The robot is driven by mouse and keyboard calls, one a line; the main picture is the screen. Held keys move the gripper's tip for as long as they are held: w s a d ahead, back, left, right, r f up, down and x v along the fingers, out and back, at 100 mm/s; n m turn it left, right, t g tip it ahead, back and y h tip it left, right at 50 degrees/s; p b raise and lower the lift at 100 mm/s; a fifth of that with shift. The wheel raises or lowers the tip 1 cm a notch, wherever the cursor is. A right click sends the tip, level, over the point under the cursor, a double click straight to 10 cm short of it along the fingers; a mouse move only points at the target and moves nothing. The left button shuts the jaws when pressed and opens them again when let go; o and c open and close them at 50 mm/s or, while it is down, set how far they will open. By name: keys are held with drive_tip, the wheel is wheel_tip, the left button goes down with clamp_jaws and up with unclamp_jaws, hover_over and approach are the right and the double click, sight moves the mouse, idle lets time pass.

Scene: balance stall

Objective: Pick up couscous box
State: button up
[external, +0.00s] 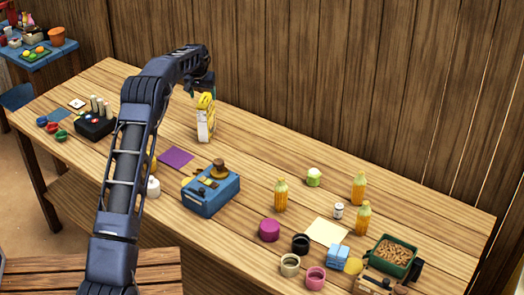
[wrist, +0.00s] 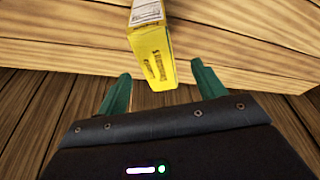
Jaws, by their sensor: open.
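The couscous box (external: 207,122) is a yellow and white box standing upright on the wooden table toward the back wall. In the wrist view the yellow box (wrist: 153,58) shows at the top middle, with printed text on its yellow face. My gripper (wrist: 158,92) is open, its two green fingers spread to the left and right of the box's near end. The box's yellow end lies between or just beyond the fingertips; I cannot tell how deep. In the external view my gripper (external: 205,88) is at the top of the box, partly hidden by the arm.
A blue scale-like box (external: 211,193) and a purple sheet (external: 175,158) lie nearer. Several orange bottles, including one bottle (external: 281,195), stand to the right. A black tray with cylinders (external: 93,125) is at left. The wooden wall (external: 330,70) is close behind the table.

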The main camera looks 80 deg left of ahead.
sight(206, 117)
drive_tip(key=x, duration=0.2)
drive_tip(key=shift+a+f, duration=0.1)
drive_tip(key=shift+f, duration=0.3)
drive_tip(key=shift+x, duration=2.55)
drive_tip(key=shift+w+f, duration=0.15)
drive_tip(key=shift+f, duration=0.15)
drive_tip(key=shift+c, duration=0.2)
drive_tip(key=c, duration=1.4)
